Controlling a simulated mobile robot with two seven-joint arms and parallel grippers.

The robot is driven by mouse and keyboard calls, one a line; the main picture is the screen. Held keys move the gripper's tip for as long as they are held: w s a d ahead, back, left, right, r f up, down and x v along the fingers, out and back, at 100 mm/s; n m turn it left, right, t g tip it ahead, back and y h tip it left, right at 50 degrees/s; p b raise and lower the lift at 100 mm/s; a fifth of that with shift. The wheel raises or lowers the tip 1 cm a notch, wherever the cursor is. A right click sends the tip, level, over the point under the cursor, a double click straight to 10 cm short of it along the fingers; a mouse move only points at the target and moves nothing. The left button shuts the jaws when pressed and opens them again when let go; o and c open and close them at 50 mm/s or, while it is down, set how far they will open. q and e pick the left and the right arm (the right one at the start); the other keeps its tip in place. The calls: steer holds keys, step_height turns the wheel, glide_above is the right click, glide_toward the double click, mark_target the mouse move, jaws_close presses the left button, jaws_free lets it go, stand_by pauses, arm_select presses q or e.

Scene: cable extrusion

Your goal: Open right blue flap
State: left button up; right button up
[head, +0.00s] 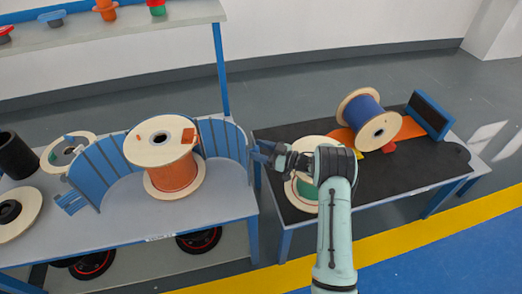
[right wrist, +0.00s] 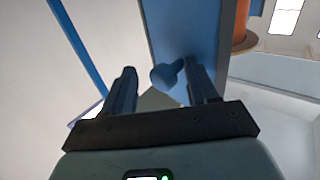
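The right blue flap (head: 222,138) stands upright and curved on the left table, beside a wooden spool wound with orange cable (head: 172,174). The left blue flap (head: 90,178) stands on the spool's other side. My right gripper (head: 264,153) is at the outer end of the right flap. In the right wrist view the flap (right wrist: 172,25) rises ahead as a blue panel, with a blue knob-like handle (right wrist: 163,77) on it. The fingers of my right gripper (right wrist: 158,82) are apart, with the handle between them, nearer the right finger. Contact is unclear. My left gripper is not in view.
The right table (head: 420,165) has a black top carrying a blue-wound spool (head: 362,112), a blue upright plate (head: 427,115) and a green-wound spool (head: 302,190) partly behind my arm. A narrow gap separates the tables. A shelf (head: 130,28) stands behind the left table.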

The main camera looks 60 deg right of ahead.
steer(key=r, duration=0.3)
steer(key=w+r+p, duration=0.1)
steer(key=r, duration=0.2)
steer(key=a+r, duration=0.1)
steer(key=r, duration=0.2)
steer(key=shift+w+r+p, duration=0.15)
steer(key=shift+p, duration=0.25)
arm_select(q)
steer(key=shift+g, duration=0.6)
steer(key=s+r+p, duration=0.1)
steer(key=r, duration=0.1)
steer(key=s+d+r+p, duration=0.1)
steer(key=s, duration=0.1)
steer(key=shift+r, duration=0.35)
arm_select(e)
step_height(320, 180, up, 11)
steer(key=s+d, duration=0.1)
steer(key=shift+s, duration=0.15)
